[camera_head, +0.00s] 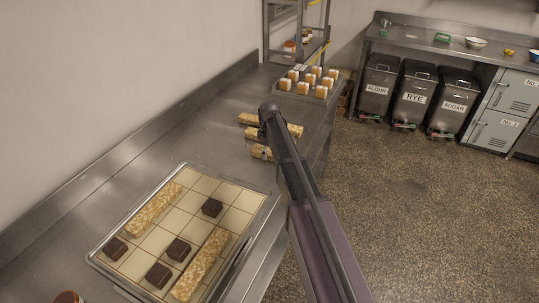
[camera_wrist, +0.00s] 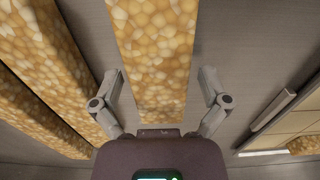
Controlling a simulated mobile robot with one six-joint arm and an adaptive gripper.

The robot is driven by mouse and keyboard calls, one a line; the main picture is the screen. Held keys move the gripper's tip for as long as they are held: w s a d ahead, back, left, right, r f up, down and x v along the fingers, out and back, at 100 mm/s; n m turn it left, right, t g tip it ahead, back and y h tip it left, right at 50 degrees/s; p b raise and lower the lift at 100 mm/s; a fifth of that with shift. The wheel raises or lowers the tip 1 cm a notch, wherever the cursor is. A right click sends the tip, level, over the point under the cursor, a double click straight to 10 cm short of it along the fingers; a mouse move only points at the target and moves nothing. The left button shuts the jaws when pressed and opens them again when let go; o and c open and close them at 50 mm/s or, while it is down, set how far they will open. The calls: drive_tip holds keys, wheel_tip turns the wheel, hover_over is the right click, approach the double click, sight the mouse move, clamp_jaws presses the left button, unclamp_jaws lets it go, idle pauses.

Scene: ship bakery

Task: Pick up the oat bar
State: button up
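Several long golden oat bars (camera_head: 250,119) lie on the steel counter in the head view, partly hidden behind my arm. In the wrist view one oat bar (camera_wrist: 155,50) runs down the middle, below my gripper (camera_wrist: 161,74). My gripper is open, with one finger to each side of this bar and a gap on both sides. Two more oat bars (camera_wrist: 50,50) lie to the left in the wrist view. My fingertips are not clear in the head view.
A tray (camera_head: 258,208) with a grid of cells holds two oat bars and several dark brownies at the front. Its edge also shows at right in the wrist view (camera_wrist: 270,110). A tray of white-topped cakes (camera_head: 303,88) stands behind the bars. The wall (camera_head: 110,75) borders the counter.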

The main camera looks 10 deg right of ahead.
sight(269, 151)
drive_tip(key=c, duration=0.8)
drive_tip(key=shift+r, duration=0.15)
wheel_tip(269, 151, up, 4)
drive_tip(key=p, duration=0.4)
drive_tip(key=shift+f, duration=0.2)
drive_tip(key=s+a, duration=0.1)
drive_tip(key=s, duration=0.4)
drive_tip(key=s+a, duration=0.1)
drive_tip(key=s, duration=0.4)
drive_tip(key=s+a+r+p, duration=0.1)
drive_tip(key=s, duration=0.4)
drive_tip(key=shift+s+a, duration=0.3)
drive_tip(key=shift+a, duration=0.1)
